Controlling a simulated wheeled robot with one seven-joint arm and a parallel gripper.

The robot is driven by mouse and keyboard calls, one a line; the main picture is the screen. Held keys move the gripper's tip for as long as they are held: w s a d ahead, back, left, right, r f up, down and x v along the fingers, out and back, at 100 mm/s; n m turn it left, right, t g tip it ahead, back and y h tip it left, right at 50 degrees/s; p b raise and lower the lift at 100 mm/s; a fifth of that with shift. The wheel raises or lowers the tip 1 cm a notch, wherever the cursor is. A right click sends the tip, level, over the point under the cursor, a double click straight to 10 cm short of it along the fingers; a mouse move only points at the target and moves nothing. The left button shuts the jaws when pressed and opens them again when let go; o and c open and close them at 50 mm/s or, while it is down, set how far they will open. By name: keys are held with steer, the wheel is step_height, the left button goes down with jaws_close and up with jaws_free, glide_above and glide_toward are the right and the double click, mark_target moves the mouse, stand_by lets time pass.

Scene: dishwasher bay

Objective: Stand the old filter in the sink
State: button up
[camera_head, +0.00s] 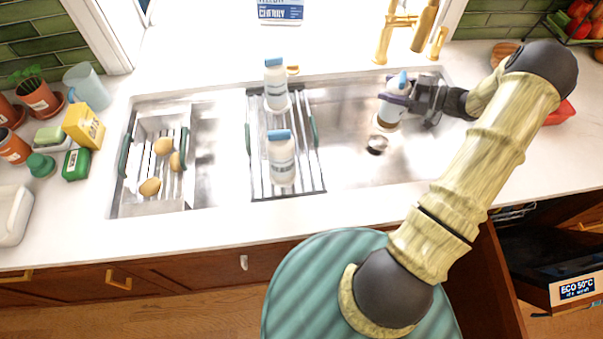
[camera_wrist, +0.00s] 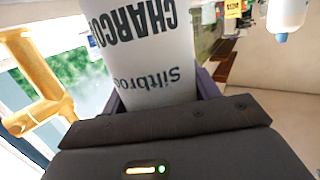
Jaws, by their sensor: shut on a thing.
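My gripper (camera_head: 397,99) is shut on a white cylindrical filter (camera_head: 387,113) with a blue top, held over the right basin of the sink (camera_head: 345,172). In the wrist view the filter (camera_wrist: 145,55) fills the middle, with dark lettering reading "CHARCO" and "Siftbro", upside down there. Its lower end looks brownish in the head view. The dark round drain (camera_head: 377,144) shows just below it. I cannot tell whether the filter touches the basin floor. Two similar white filters with blue tops, a far one (camera_head: 276,92) and a near one (camera_head: 282,162), stand on the rack across the sink.
The rack (camera_head: 260,186) lies left of the basin's free floor. A second rack at left holds several brown, potato-like items (camera_head: 150,187). Gold taps (camera_head: 395,30) rise behind the basin. A yellow box (camera_head: 83,125) and pots stand left. A drawer (camera_head: 565,285) is open at lower right.

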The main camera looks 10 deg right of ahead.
step_height(320, 180, down, 18)
steer(key=b, duration=1.7)
steer(key=shift+f+b, duration=0.2)
steer(key=shift+b, duration=0.1)
steer(key=shift+d, duration=0.1)
steer(key=a, duration=1.8)
